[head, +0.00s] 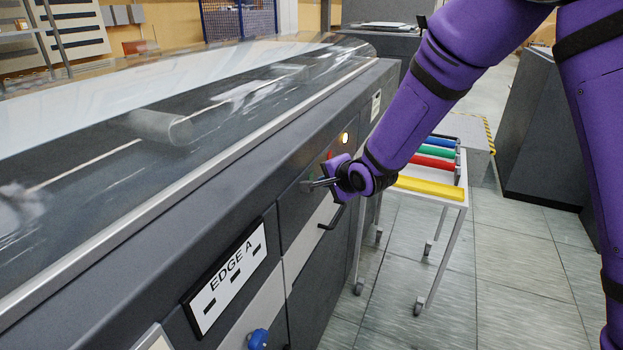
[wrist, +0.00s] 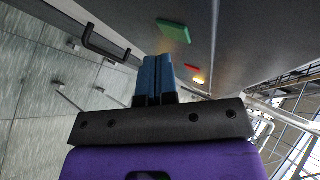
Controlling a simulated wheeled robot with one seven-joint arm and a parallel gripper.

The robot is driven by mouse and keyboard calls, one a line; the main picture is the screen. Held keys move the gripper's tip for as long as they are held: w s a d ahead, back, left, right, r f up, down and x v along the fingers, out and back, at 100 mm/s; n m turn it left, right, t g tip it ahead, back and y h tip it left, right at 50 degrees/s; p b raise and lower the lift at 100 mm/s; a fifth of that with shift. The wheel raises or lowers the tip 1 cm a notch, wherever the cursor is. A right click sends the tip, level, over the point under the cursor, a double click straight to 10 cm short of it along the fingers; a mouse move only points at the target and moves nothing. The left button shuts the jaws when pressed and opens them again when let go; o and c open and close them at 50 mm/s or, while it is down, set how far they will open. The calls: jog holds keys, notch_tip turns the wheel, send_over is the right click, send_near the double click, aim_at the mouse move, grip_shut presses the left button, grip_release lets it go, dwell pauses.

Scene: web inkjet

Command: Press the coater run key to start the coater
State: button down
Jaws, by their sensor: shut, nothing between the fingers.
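The coater (head: 250,165) is a long dark machine with a clear curved cover. In the wrist view a green raised key (wrist: 173,31) sits on its dark face, with a smaller red key (wrist: 192,68) beyond it. I see no readable label on either. My gripper (head: 312,184) is shut and empty, close to the coater's front face; its blue fingers (wrist: 158,60) show together in the wrist view. They appear near the green key, with a gap in the picture; contact cannot be told. In the head view my gripper and wrist hide the green key.
A lit amber lamp (head: 344,138) is on the coater's face. A black bar handle (head: 332,217) sticks out below my gripper. An EDGE A panel (head: 228,275) and a blue knob (head: 258,339) are nearer.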

jog(key=shift+a, duration=0.15)
dwell(0.3)
jog(key=shift+w+a, duration=0.1)
jog(key=shift+a, duration=0.15)
jog(key=shift+w+a, duration=0.15)
jog(key=shift+a, duration=0.25)
dwell(0.7)
dwell(0.3)
jog(key=shift+s+d, duration=0.3)
jog(key=shift+d, duration=0.5)
jog(key=shift+s+d, duration=0.3)
jog(key=shift+d, duration=0.5)
jog(key=shift+s+d, duration=0.25)
jog(key=shift+d, duration=0.5)
jog(key=shift+s+d, duration=0.3)
jog(key=shift+d, duration=0.5)
